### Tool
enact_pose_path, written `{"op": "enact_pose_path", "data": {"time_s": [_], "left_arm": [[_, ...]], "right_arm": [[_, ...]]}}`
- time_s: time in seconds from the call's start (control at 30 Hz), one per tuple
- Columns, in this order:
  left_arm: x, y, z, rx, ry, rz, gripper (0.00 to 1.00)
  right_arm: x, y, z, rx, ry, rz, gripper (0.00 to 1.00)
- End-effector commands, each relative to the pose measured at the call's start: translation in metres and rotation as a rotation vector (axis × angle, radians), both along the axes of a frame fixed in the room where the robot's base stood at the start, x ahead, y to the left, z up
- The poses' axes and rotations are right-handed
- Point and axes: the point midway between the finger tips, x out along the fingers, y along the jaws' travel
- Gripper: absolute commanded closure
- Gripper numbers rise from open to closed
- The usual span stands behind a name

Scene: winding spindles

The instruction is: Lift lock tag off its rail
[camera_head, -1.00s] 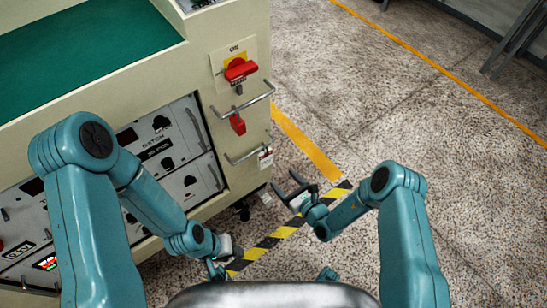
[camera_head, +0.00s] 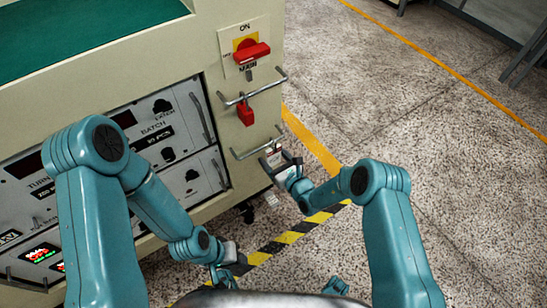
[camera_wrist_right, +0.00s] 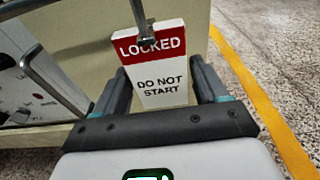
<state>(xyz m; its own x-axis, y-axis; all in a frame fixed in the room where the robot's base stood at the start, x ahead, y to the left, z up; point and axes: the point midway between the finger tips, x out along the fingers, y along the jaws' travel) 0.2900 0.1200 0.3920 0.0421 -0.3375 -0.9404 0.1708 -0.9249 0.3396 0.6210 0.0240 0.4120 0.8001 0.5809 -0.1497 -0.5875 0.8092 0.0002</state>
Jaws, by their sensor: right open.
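The lock tag (camera_wrist_right: 160,86), a white plate with a red "LOCKED" band and "DO NOT START", hangs from its metal rail (camera_wrist_right: 62,80) in the right wrist view. In the head view the tag (camera_head: 274,150) is small and partly hidden at the lower rail (camera_head: 254,149) on the machine's corner. My right gripper (camera_head: 281,163) is open at the tag. In the wrist view its fingers (camera_wrist_right: 158,75) stand on either side of the tag's lower part; I cannot tell whether they touch it. My left gripper (camera_head: 226,268) is low, away from the tag; its jaws are unclear.
The cream machine (camera_head: 205,48) carries a red main switch (camera_head: 252,53), an upper rail (camera_head: 262,92) and a red padlock-like piece (camera_head: 245,114) hanging there. Control panels (camera_head: 165,140) are at left. Open speckled floor with yellow lines lies to the right.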

Motion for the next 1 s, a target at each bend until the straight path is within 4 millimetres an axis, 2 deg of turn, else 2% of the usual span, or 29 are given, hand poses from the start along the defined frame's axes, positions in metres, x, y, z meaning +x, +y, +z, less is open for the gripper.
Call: {"op": "enact_pose_path", "data": {"time_s": [0.27,0.4,0.67,1.0], "left_arm": [[0.0,0.0,0.0,0.0,0.0,0.0,0.58],[0.0,0.0,-0.001,0.0,0.0,0.0,0.58],[0.0,0.0,0.003,0.0,0.0,0.0,0.58],[0.0,0.0,0.016,0.0,0.0,0.0,0.58]], "right_arm": [[0.001,0.001,0.0,0.0,0.0,0.0,0.28],[0.001,0.001,0.0,0.0,0.0,0.0,0.65],[0.001,0.001,0.004,0.0,-0.001,0.0,0.65],[0.001,0.001,0.019,0.0,-0.001,0.0,0.65]]}}
